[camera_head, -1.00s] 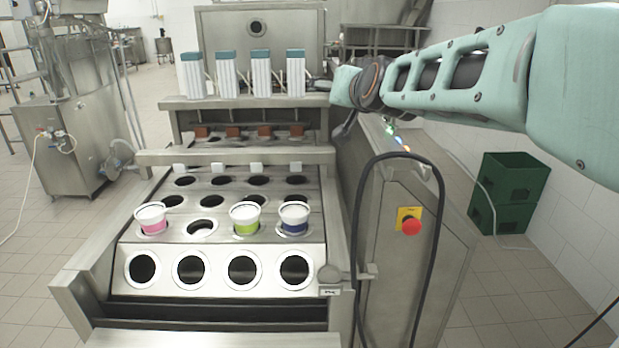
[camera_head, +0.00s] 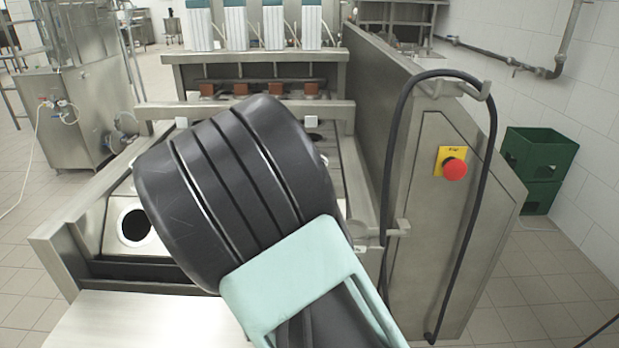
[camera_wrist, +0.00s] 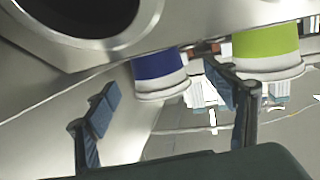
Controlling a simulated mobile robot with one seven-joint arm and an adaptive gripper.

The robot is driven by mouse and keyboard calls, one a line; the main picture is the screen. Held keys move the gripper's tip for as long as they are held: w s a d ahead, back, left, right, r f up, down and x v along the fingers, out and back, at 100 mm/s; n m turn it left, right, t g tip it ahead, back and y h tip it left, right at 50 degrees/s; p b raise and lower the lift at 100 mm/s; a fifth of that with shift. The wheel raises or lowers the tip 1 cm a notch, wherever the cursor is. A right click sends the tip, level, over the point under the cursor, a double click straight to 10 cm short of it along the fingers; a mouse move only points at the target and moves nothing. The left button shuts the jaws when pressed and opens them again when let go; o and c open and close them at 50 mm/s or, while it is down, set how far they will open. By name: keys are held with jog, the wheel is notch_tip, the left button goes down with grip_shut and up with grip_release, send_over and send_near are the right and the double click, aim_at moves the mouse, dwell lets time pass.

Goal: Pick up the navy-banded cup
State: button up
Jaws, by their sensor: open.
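The navy-banded cup (camera_wrist: 157,67) shows in the wrist view, white with a dark blue band, near the middle top. The picture appears upside down, with the cup's white rim pointing downward. My gripper (camera_wrist: 165,90) is open, one finger to the left of the cup and the other to its right. The cup lies beyond the fingertips in the gap between them, and I see no contact. In the head view my own arm hides the cups and the gripper.
A green-banded cup (camera_wrist: 265,45) stands right of the navy one in the wrist view, close to the right finger. A dark round hole (camera_wrist: 80,12) is at upper left. The head view shows the machine's side panel with a red button (camera_head: 454,169), a black hose, and green crates (camera_head: 540,155).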

jog(key=x, duration=0.7)
jog(key=shift+w+d+b, duration=0.3)
jog(key=shift+d+b, duration=0.1)
jog(key=shift+r, duration=0.1)
jog(key=c, duration=1.5)
